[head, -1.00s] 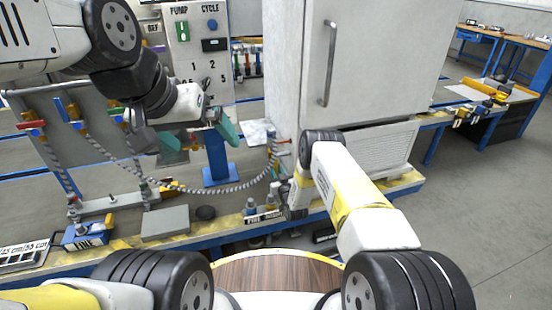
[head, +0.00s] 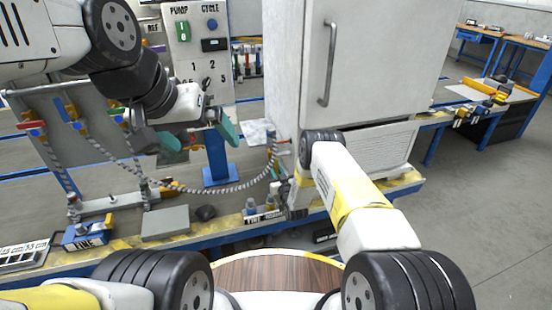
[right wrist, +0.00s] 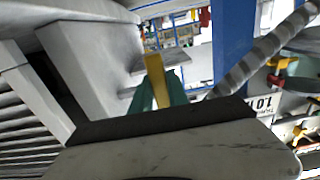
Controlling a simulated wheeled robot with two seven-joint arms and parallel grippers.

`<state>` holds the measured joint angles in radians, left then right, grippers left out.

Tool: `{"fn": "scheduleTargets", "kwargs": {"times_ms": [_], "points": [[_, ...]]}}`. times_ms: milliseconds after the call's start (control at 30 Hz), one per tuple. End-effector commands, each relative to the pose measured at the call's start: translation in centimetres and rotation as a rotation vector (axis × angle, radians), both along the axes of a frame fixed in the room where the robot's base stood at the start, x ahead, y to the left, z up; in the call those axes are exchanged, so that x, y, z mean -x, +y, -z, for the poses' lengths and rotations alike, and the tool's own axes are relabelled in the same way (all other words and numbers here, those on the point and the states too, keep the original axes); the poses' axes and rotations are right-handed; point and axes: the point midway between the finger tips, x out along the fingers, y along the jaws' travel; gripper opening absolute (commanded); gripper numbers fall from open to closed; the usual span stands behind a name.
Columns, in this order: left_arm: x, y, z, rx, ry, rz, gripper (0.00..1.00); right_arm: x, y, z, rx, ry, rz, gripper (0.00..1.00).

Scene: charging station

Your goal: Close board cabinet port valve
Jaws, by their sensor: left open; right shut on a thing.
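The tall pale cabinet (head: 375,60) stands at centre right in the head view. A small red valve handle (head: 283,141) shows at its left side, near the end of a ribbed hose (head: 235,187). In the right wrist view, my right gripper (right wrist: 168,90) has teal fingers shut on a yellow handle (right wrist: 156,78); how far the handle is turned is unclear. In the head view my right fingers are hidden behind my forearm. My left gripper (head: 197,135) is open and empty, raised in front of the pump control panel (head: 195,45).
The low bench holds a grey plate (head: 166,222), a blue box marked FINE (head: 87,236) and small bottles. Red, blue and green valves hang on a rack (head: 50,150) at left. Open floor (head: 480,230) lies at right.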

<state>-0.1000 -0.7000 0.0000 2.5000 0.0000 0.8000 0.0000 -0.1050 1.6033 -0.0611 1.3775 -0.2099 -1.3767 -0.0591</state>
Motion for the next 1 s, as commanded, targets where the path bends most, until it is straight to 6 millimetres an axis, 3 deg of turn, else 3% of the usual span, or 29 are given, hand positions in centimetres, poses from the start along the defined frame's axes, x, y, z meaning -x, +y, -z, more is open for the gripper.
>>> {"fn": "scheduleTargets", "kwargs": {"times_ms": [467, 1000], "points": [[0.0, 0.0, 0.0, 0.000, 0.000, 0.000, 1.00, 0.1, 0.1, 0.0, -0.041, 0.012, 0.001, 0.00], [0.0, 0.0, 0.0, 0.000, 0.000, 0.000, 1.00, 0.6, 1.6, -0.4, -0.442, 0.142, 0.002, 0.00]]}}
